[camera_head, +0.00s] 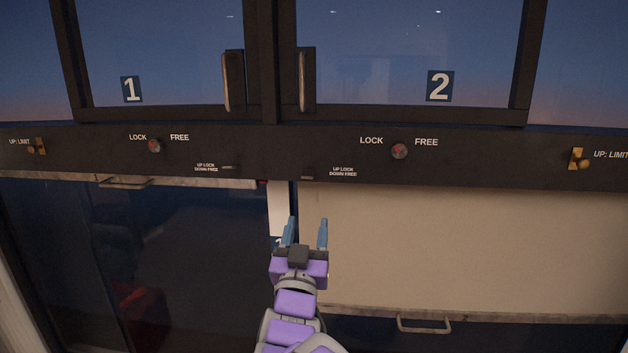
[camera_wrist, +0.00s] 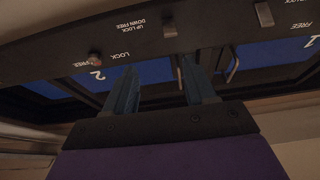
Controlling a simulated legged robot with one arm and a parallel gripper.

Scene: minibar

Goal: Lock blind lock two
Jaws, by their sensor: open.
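Blind lock two is a small round knob (camera_head: 400,151) with a red mark, set on the dark rail between the words LOCK and FREE under window 2. In the wrist view, which is upside down, a knob (camera_wrist: 95,58) sits near the LOCK and FREE lettering and the number 2. My gripper (camera_head: 306,224) is open and empty, below the rail and to the left of the knob, apart from it. Its two blue fingers (camera_wrist: 157,72) point toward the rail in the wrist view. Which way the knob is turned is too small to tell.
A similar knob (camera_head: 155,146) serves window 1. Small up-lock levers (camera_head: 335,177) (camera_head: 228,167) sit lower on the rail. Brass limit catches (camera_head: 578,159) (camera_head: 38,147) are at the sides. A cream blind (camera_head: 470,250) with a handle (camera_head: 424,324) hangs at right. Vertical window handles (camera_head: 306,79) project above.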

